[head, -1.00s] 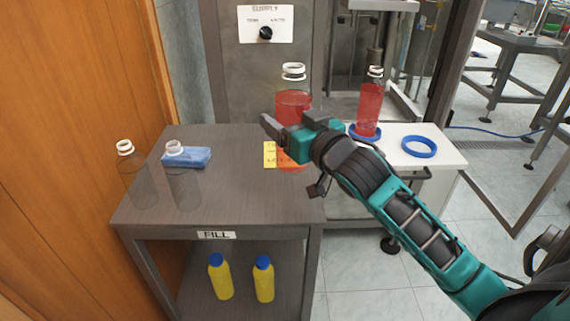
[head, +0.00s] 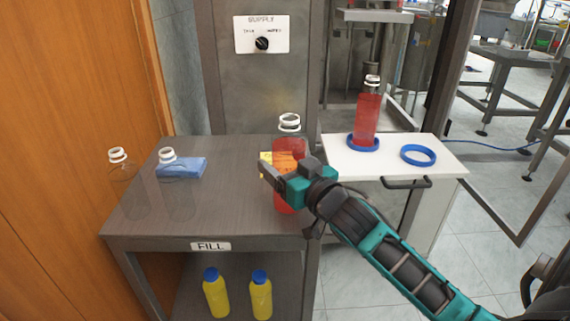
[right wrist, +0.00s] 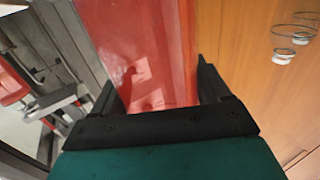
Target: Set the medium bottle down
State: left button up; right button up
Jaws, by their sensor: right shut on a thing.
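The medium bottle (head: 289,148), clear with red liquid and a white ring at its neck, stands upright in my right gripper (head: 283,174). It is over the right part of the grey table marked FILL, near the front right corner. I cannot tell whether its base touches the table. In the right wrist view, the red bottle (right wrist: 150,50) fills the space between the two black fingers (right wrist: 155,88), which are shut on it. The gripper hides part of its middle in the head view. My left gripper is not in view.
Two clear empty bottles (head: 121,180) and a blue block (head: 182,168) are on the left of the table (head: 225,205). A yellow note (head: 265,164) is partly behind the held bottle. Another red bottle (head: 367,118) stands in a blue ring on the white shelf (head: 440,170), beside an empty blue ring (head: 418,155).

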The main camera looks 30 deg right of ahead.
jog(key=shift+f, duration=0.1)
jog(key=o, duration=1.5)
jog(key=shift+c, duration=0.2)
jog(key=s+p, duration=0.1)
jog(key=s, duration=1.1)
